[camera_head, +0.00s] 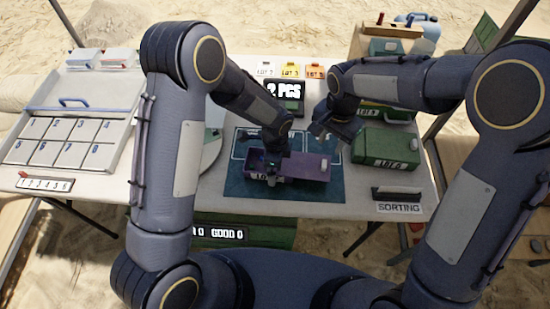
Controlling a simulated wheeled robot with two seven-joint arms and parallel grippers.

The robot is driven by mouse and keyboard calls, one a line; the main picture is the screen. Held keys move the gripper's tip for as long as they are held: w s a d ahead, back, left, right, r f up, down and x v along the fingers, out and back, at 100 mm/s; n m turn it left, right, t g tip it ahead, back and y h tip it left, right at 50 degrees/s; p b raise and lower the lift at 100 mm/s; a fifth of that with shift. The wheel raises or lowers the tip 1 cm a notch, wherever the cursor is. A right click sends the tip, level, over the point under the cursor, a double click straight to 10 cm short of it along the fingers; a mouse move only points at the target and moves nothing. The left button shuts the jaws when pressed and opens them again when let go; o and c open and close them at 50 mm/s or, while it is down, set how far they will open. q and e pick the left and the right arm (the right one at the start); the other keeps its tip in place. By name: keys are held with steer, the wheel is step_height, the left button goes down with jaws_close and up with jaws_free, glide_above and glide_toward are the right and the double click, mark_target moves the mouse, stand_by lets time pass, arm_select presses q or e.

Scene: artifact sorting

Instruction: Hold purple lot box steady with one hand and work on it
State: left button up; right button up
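The purple lot box (297,178) sits on the teal mat. Its left part is an open compartment, with a small blue patch showing inside. A purple lid-like panel (304,165) with a pale tab covers the right part. My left gripper (271,172) is over the left part of the box, with a finger in front of its front wall. That gripper hides part of the box and its label, and I cannot tell whether it grips the wall. My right gripper (319,134) is above and behind the right part of the box, apart from it. It looks open and empty.
The teal mat (325,200) is bare in front of the box. A green lot box (388,150) stands to the right, near the sorting sign (399,207). A counter display (284,92) is behind. A numbered white tray (60,142) fills the left side.

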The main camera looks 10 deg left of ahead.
arm_select(q)
steer(key=c, duration=1)
steer(key=shift+o, duration=0.2)
arm_select(e)
steer(key=shift+o, duration=1.4)
steer(key=n+y, duration=0.5)
steer(key=n, duration=1.9)
glide_toward(326, 164)
steer(key=shift+h, duration=0.3)
steer(key=x, duration=0.9)
steer(key=shift+a+r, duration=0.1)
steer(key=shift+a, duration=0.2)
